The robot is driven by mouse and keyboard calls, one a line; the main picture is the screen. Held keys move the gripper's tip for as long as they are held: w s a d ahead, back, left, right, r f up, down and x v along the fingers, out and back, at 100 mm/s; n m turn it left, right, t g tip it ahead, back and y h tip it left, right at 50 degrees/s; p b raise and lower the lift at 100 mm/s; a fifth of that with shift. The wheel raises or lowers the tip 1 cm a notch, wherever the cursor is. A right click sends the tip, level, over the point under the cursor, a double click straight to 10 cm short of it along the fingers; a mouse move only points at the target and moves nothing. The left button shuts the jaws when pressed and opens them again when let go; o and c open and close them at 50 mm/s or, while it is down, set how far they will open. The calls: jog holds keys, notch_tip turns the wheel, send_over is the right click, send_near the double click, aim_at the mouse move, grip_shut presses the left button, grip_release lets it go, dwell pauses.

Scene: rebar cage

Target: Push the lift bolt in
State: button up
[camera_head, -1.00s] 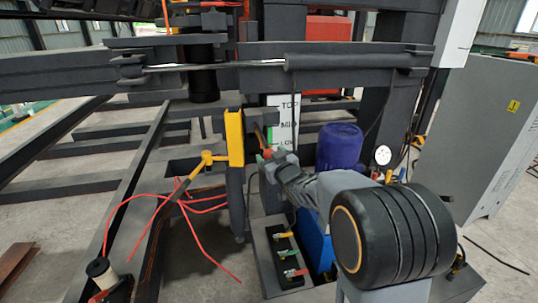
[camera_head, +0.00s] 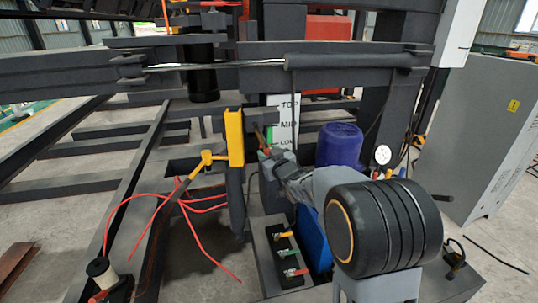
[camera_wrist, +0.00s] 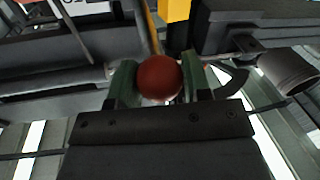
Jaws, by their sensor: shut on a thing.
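The lift bolt's round dark red knob (camera_wrist: 160,77) shows in the wrist view between the green fingers of my gripper (camera_wrist: 158,84). The gripper is shut on the knob. The bolt's shaft beyond the knob is mostly hidden. In the head view my gripper (camera_head: 267,155) is small, just right of an upright yellow bracket (camera_head: 235,138) on a dark post. A reddish-brown piece shows by the fingertips there. I cannot tell how deep the bolt sits.
A plate marked TOP and MID (camera_head: 284,103) stands behind my gripper. A blue cylinder (camera_head: 340,146) and a gauge (camera_head: 383,154) are to its right. Levers (camera_head: 288,253) lie below. Red cables (camera_head: 187,205) spread at left. A dark beam (camera_head: 320,80) crosses above.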

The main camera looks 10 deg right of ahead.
aim_at(266, 144)
jog(key=c, duration=0.4)
jog(key=w, duration=0.4)
jog(key=shift+w, duration=0.1)
jog(key=shift+c, duration=0.2)
jog(key=shift+w, duration=0.25)
jog(key=shift+r, duration=0.15)
jog(key=o, duration=0.9)
jog(key=shift+c, duration=0.2)
jog(key=shift+o, duration=0.8)
jog(key=shift+w, duration=0.15)
jog(key=shift+o, duration=1.3)
